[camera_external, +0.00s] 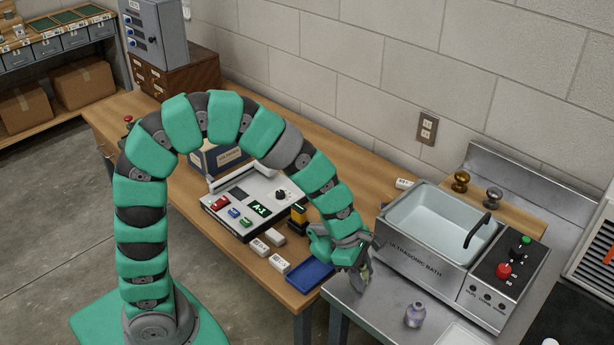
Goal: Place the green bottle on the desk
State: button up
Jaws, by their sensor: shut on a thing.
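My gripper (358,268) points down over the near left edge of the metal counter, beside the ultrasonic bath. It is shut on a small grey-green object (364,277), which looks like the green bottle. The fingers hide most of it, and I cannot tell whether its base touches the counter. The wooden desk (345,170) runs along the wall to the left of the counter, behind my arm.
The ultrasonic bath (425,262) is right of my gripper. On the desk are a control box (243,200), a blue tray (309,275) and small white boxes (279,263). The desk's back strip has free room.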

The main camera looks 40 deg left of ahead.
aim_at(364, 266)
jog(key=shift+r, duration=0.15)
jog(key=shift+r+p, duration=0.3)
jog(key=shift+r, duration=1.45)
jog(key=s+a+r, duration=0.1)
jog(key=s+a, duration=0.7)
jog(key=s, duration=0.5)
jog(key=shift+s+a, duration=0.25)
jog(key=shift+a, duration=0.05)
jog(key=shift+r, duration=0.1)
jog(key=shift+w, duration=0.1)
